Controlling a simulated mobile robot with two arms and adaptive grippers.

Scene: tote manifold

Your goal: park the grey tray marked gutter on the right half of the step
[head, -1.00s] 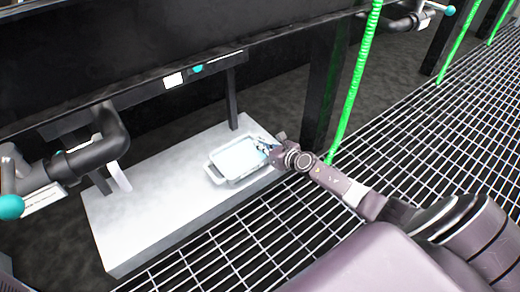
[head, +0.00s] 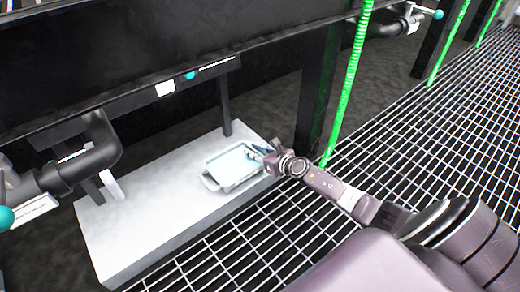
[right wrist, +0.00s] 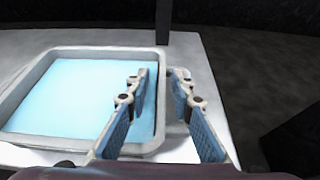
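The grey tray (head: 235,167) with a pale blue inside lies on the right half of the pale step (head: 135,215). Its marking cannot be read. In the right wrist view the tray (right wrist: 28,84) fills the left side and looks flat on the step. My right gripper (head: 259,152) is at the tray's right end. In the right wrist view its fingers (right wrist: 160,80) are apart: one over the tray's inside, the other outside the right wall. The wall runs between them with gaps showing. My left gripper is not in view.
A dark post (head: 225,107) stands at the step's back edge, and a thick dark post (head: 315,100) beyond its right end. A black pipe (head: 85,160) overhangs the left end. Metal grating (head: 430,130) covers the floor in front.

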